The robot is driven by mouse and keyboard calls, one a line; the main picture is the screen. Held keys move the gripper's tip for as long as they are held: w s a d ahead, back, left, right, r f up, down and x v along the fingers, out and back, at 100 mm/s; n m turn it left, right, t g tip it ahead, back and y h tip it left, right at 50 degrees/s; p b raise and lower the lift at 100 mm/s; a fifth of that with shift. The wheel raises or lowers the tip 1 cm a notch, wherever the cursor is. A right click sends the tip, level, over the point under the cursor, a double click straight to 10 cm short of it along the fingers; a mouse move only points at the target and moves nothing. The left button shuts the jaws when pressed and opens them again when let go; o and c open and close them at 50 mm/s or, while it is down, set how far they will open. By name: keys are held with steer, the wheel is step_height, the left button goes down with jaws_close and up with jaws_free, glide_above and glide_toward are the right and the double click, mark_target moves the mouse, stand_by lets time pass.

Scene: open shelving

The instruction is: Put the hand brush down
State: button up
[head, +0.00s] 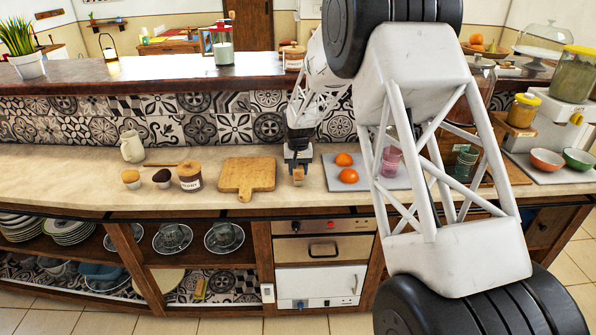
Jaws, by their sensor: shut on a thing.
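My gripper (298,163) is over the counter, between the cutting board and the oranges, pointing down. It is shut on a small tan-brown thing (298,175), which I take to be the hand brush. Only a small part of the brush shows below the jaws; the rest is hidden by the gripper. The brush is close to the counter top (225,205), near its front edge. I cannot tell whether it touches the surface.
A wooden cutting board (249,177) lies just left of my gripper. Two oranges (348,175) sit on a grey board (403,176) at the right. A narrow counter strip in front is bare.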

steer(key=shift+f, duration=0.3)
steer(key=shift+f, duration=0.1)
steer(key=o, duration=1.1)
steer(key=shift+c, duration=0.2)
step_height(320, 180, up, 12)
steer(key=shift+r, duration=0.1)
stand_by(0.4)
steer(key=shift+r, duration=0.1)
